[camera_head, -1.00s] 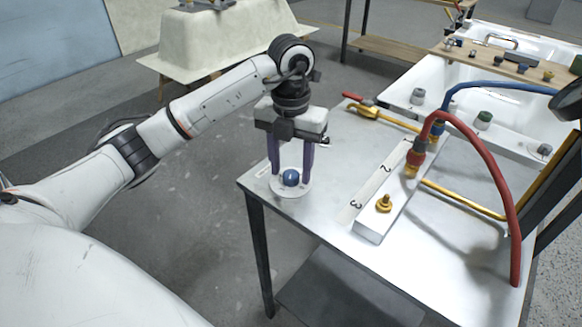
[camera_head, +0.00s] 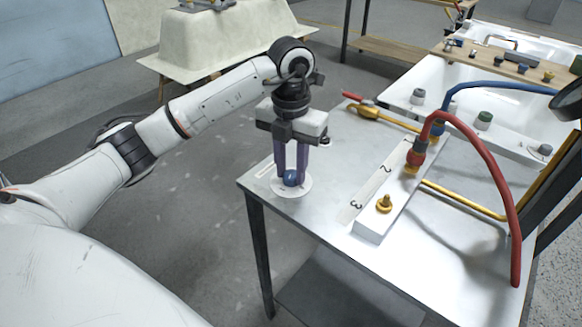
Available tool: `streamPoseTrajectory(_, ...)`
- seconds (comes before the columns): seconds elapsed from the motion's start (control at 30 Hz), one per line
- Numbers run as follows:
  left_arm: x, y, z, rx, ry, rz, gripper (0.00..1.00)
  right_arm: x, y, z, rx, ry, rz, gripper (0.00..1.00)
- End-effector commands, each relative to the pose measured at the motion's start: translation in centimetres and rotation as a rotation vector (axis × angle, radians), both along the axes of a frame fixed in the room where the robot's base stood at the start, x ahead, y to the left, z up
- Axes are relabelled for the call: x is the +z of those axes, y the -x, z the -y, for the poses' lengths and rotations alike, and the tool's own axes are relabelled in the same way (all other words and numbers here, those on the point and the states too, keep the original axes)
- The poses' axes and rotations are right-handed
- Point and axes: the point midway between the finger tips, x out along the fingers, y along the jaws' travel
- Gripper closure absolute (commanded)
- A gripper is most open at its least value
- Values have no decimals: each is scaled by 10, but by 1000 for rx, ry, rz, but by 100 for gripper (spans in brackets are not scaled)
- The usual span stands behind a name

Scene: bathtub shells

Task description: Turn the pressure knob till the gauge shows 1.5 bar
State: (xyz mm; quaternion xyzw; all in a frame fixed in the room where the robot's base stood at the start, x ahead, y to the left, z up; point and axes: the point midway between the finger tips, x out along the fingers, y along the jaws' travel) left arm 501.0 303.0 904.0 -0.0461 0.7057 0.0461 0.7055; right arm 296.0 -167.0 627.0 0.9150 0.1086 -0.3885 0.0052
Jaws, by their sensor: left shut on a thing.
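The pressure knob (camera_head: 291,179) is a small blue ball-like knob on a round white disc (camera_head: 292,189) near the left corner of the metal table. My left gripper (camera_head: 291,177) points down over it, with its purple fingers shut on the knob from both sides. The fingers hide part of the knob. I cannot make out a gauge dial or its reading in this view. My right gripper is out of view.
The metal table (camera_head: 310,212) carries a white manifold block (camera_head: 377,222) marked 2 and 3, with a brass fitting (camera_head: 384,203). A red hose (camera_head: 483,156) and a blue hose (camera_head: 500,87) arch over the right side. A red-handled brass tool (camera_head: 372,112) lies behind.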

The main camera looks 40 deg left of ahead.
Motion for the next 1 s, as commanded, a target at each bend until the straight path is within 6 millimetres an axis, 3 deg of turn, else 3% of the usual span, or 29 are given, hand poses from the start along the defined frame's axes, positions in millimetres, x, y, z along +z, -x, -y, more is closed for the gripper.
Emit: streamPoseTrajectory(1.0, 1, -1, 0, -835, 0, 4, 95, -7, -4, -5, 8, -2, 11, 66)
